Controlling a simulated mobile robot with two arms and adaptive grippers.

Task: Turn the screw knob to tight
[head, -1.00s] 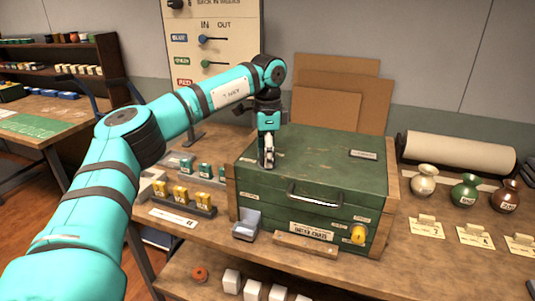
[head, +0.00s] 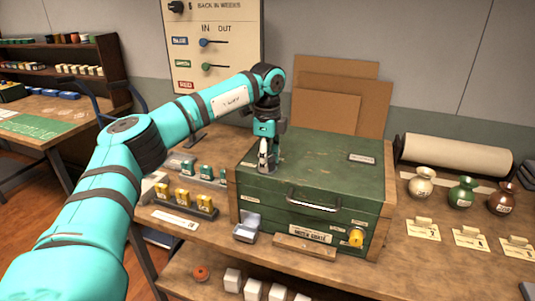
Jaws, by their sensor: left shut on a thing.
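A yellow round knob (head: 356,237) sits at the lower right of the front face of the green box (head: 320,160). Small labels surround it, too small to read, so I cannot tell its setting. My left gripper (head: 267,168) points down at the left part of the box's top, well away from the yellow knob. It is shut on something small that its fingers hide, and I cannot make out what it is. My right gripper is not in view.
A small grey holder (head: 246,228) and a rack of yellow blocks (head: 182,200) stand left of the box. Vases (head: 462,190) and a paper roll (head: 455,155) are on the right.

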